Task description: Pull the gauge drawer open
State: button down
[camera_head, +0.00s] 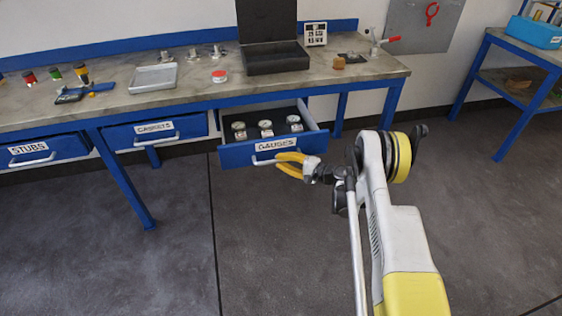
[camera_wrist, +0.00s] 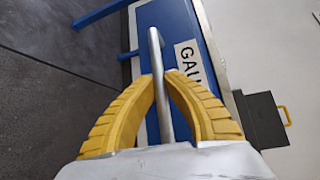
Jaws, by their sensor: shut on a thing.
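The blue gauge drawer (camera_head: 235,156), labelled GAUGES, stands pulled out from under the workbench. Several round gauges (camera_head: 265,125) sit in its dark interior. Its silver bar handle (camera_head: 262,162) runs along the front below the label. My gripper (camera_head: 283,161) is at the right part of the handle, with its yellow fingers shut around the bar. In the wrist view the handle (camera_wrist: 155,50) passes between the two yellow fingertips of my gripper (camera_wrist: 160,80), and the drawer front (camera_wrist: 158,15) with part of its label lies just behind. The fingers hide part of the handle.
The stubs drawer (camera_head: 70,147) and gaskets drawer (camera_head: 190,125) look closed to the left. The bench top (camera_head: 115,98) holds a tray (camera_head: 155,78), an open black case (camera_head: 273,64) and small fittings. A blue shelf unit (camera_head: 540,57) stands right. The floor in front is clear.

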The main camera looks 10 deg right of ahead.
jog(key=shift+a, duration=0.15)
jog(key=c, duration=1.4)
grip_release()
jog(key=v, duration=1.2)
jog(key=shift+w, duration=0.1)
